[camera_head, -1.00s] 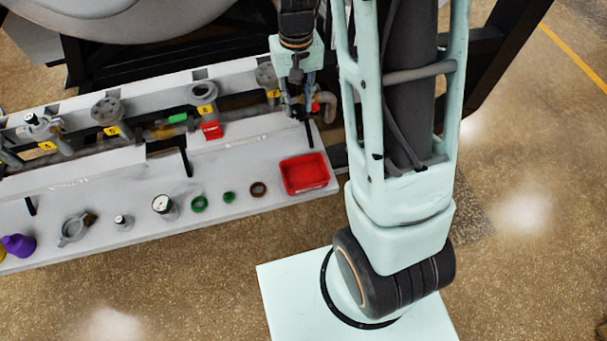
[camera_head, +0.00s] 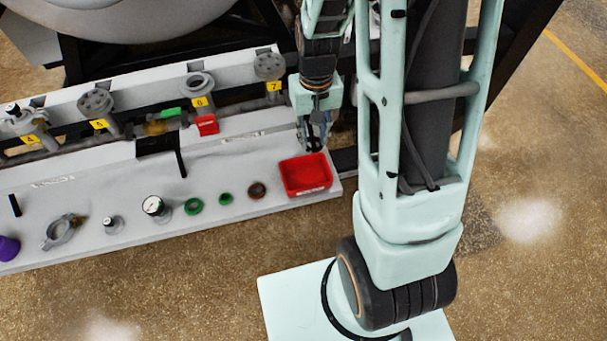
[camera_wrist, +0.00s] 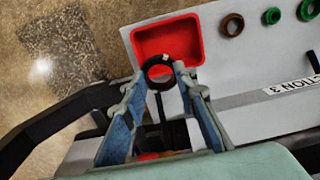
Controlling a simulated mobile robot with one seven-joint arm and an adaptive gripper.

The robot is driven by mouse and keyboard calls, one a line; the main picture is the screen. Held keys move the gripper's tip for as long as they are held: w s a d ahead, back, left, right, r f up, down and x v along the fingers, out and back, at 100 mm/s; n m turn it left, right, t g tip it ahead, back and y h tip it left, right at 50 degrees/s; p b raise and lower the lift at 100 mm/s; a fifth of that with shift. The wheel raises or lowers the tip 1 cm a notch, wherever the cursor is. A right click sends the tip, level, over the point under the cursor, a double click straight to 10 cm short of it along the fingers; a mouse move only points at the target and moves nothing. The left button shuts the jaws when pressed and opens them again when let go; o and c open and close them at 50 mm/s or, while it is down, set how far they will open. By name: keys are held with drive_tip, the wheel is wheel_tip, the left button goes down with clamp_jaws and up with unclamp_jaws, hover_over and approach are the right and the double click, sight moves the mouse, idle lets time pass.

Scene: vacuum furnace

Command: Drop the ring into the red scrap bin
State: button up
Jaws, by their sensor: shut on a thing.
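The red scrap bin (camera_head: 290,182) is a shallow open tray at the right end of the grey bench. It also shows in the wrist view (camera_wrist: 140,40), beyond my fingertips. My gripper (camera_head: 314,147) is just behind the bin's back edge in the head view. In the wrist view my gripper (camera_wrist: 158,72) is shut on a dark ring (camera_wrist: 147,68), held between the fingertips. The ring overlaps the bin's near edge in that view. Its height above the bin is hard to tell.
A brown ring (camera_head: 257,190) and two green rings (camera_head: 226,199) lie left of the bin. A gauge (camera_head: 153,206), a clamp (camera_head: 62,232) and a purple object (camera_head: 8,247) lie farther left. Numbered ports (camera_head: 199,84) on a raised rail run behind the bench.

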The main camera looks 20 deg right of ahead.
drive_tip(key=shift+s+f+b, duration=0.1)
drive_tip(key=shift+f+b, duration=2.15)
drive_tip(key=shift+f, duration=0.75)
drive_tip(key=o, duration=1)
drive_tip(key=shift+r, duration=0.15)
wheel_tip(320, 180, up, 12)
drive_tip(key=shift+f, duration=0.1)
